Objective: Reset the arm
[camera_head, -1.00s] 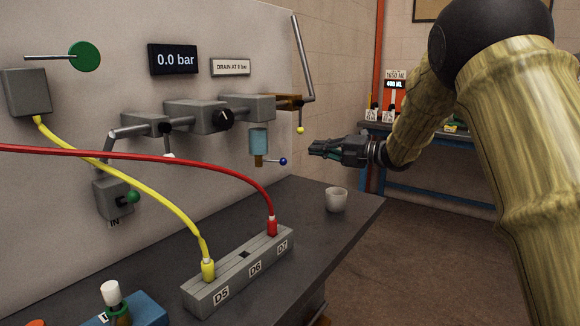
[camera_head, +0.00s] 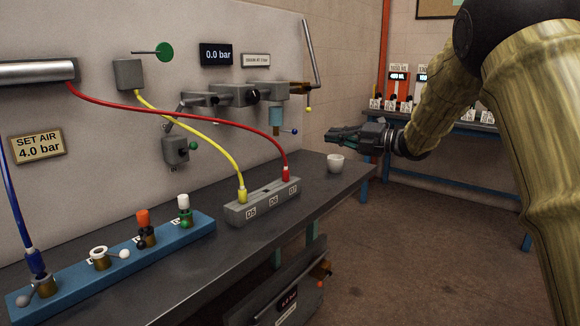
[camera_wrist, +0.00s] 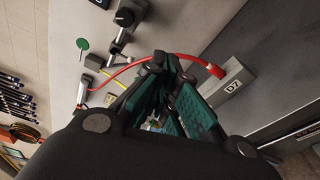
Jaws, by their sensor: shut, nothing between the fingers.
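My gripper (camera_head: 345,134) is at the end of my wood-textured arm (camera_head: 440,110), in the air above the right end of the workbench. Its dark fingers point left, toward the panel, and hold nothing. In the wrist view its green-padded fingers (camera_wrist: 172,103) show in the middle of the picture. It is apart from the white cup (camera_head: 335,163), which stands on the bench just below it. No hose touches my gripper.
The grey block (camera_head: 262,205) holds the yellow hose (camera_head: 205,133) at D5 and the red hose (camera_head: 200,113) at D7. A blue manifold (camera_head: 120,262) lies at left, with a blue hose (camera_head: 14,205) in it. A second bench (camera_head: 465,128) stands behind. The floor at right is open.

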